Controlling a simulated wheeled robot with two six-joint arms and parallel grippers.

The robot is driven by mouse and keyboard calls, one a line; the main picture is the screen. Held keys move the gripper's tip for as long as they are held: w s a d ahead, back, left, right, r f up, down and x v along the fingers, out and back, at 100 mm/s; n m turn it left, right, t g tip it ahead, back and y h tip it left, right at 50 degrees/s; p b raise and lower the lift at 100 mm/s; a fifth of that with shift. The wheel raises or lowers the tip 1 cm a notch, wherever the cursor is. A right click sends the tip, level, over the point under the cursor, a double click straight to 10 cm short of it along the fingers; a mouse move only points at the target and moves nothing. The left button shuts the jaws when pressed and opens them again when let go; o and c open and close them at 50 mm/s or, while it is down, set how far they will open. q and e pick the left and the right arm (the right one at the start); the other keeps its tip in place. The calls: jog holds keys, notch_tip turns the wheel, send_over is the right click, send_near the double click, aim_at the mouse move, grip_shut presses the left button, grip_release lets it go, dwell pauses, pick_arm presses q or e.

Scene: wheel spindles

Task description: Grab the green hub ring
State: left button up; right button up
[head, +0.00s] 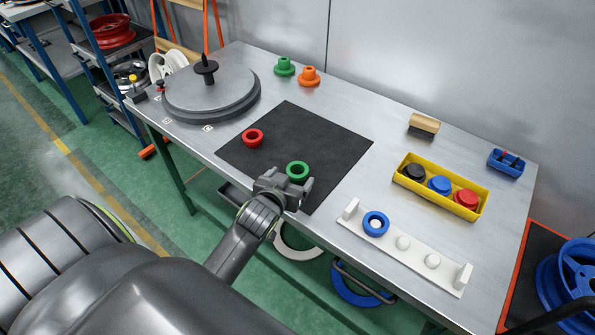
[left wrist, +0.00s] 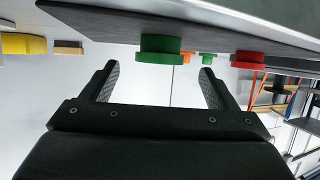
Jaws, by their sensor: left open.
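The green hub ring (head: 306,173) lies on the dark mat (head: 300,130), near its front edge. It also shows in the left wrist view (left wrist: 160,50), where the scene is upside down. My left gripper (head: 285,187) is just in front of the ring on the near side. In the left wrist view the two fingers of my left gripper (left wrist: 158,72) are apart with nothing between them. My right gripper is not in view.
A red ring (head: 253,138) lies on the mat. A round grey turntable (head: 185,95) is at the left. Green (head: 283,67) and orange (head: 309,77) flanged pieces stand behind. A yellow tray (head: 408,184) and a white peg rack (head: 390,243) with a blue ring (head: 367,222) are at right.

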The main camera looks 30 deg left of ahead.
aim_at(300, 166)
pick_arm(q)
jog(key=shift+p+x, duration=0.35)
jog(key=shift+x, duration=2.4)
jog(key=shift+r, duration=0.1)
